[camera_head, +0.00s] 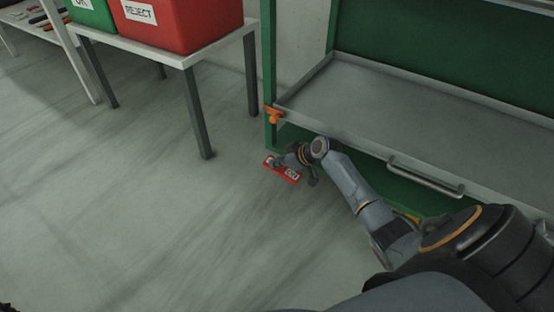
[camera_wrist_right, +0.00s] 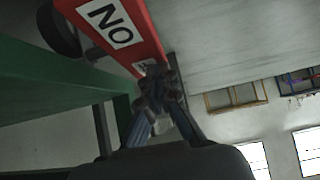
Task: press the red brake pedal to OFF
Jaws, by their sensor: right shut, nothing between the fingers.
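The red brake pedal (camera_head: 281,172) sits low beside the green frame's near left corner, above the floor in the head view. It carries a white label near its right end. In the right wrist view the pedal (camera_wrist_right: 145,30) fills the top middle, and its large label reads ON upside down; a second label is mostly hidden by the fingers. My left gripper is not in view.
The green cart (camera_head: 269,60) has a grey tray (camera_head: 400,95), a handle (camera_head: 427,176) and an orange part (camera_head: 273,115) at its corner. A table (camera_head: 190,60) holds a red REJECT bin (camera_head: 185,28) and a green bin (camera_head: 92,12). The floor at left is clear.

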